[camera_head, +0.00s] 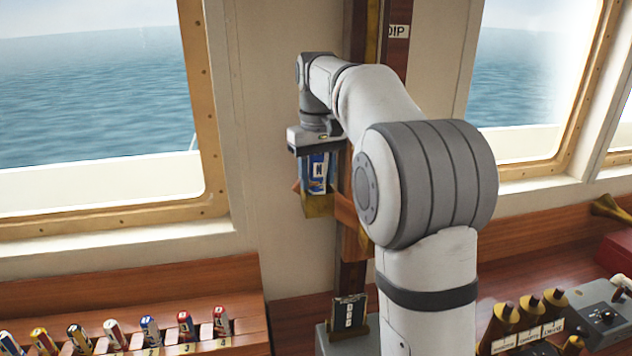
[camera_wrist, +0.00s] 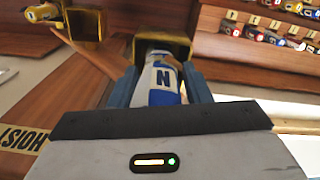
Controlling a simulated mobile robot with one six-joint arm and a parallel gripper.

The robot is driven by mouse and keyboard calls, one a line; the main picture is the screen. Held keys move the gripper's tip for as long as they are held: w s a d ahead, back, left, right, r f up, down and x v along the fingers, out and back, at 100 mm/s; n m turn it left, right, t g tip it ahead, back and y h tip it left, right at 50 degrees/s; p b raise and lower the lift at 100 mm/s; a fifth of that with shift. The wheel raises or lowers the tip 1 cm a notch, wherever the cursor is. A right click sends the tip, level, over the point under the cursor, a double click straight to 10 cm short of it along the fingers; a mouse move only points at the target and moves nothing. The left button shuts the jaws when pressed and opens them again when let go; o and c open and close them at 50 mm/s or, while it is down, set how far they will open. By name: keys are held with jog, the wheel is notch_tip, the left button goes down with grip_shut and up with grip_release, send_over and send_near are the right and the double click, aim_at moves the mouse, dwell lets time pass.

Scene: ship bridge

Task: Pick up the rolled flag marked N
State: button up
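The rolled flag marked N (camera_head: 319,171) is blue and white with a white N label. It stands upright in a brass holder (camera_head: 318,206) on the wall post. My gripper (camera_head: 316,160) is directly above it, pointing down. In the wrist view the flag (camera_wrist: 163,82) lies between my two blue-grey fingers (camera_wrist: 160,75), with its far end at the mouth of the brass holder (camera_wrist: 178,45). The fingers flank it closely. Whether they press on it cannot be told.
A wooden rack (camera_head: 235,325) with several rolled flags is at the lower left; it also shows in the wrist view (camera_wrist: 235,48). A second brass holder (camera_wrist: 85,25) is empty-looking. A control box (camera_head: 605,315) and brass handles stand at right. Windows flank the post.

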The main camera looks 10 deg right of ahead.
jog(key=c, duration=0.7)
